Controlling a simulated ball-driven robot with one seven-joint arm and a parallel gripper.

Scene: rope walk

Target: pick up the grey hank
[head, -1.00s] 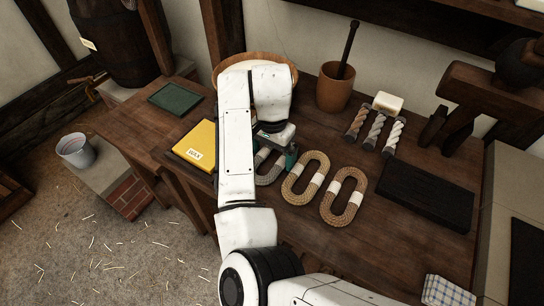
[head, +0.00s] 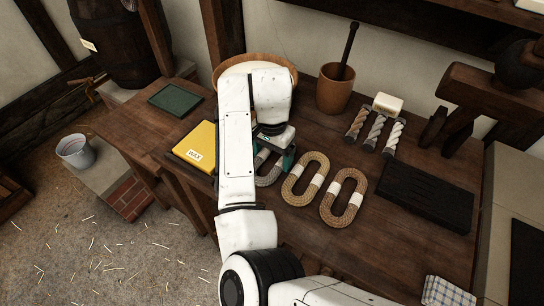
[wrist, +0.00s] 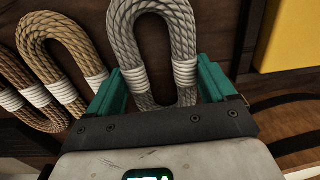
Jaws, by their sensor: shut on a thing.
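The grey hank (head: 267,180) is a looped rope bound with white bands, lying on the dark wooden bench left of two tan hanks. My arm and gripper hide part of it in the head view. In the wrist view the grey hank (wrist: 166,32) runs between the two teal fingers, one at each white-banded side. My gripper (wrist: 160,78) is shut on the hank across its width. In the head view my gripper (head: 275,158) is down at the hank, which shows no clear gap above the bench.
Two tan hanks (head: 305,180) (head: 343,198) lie close to the right. A yellow wax block (head: 195,145) is at the left, beyond my arm. Behind are a round wooden bowl (head: 228,70) and a mortar (head: 335,95). A dark slab (head: 425,196) lies farther right.

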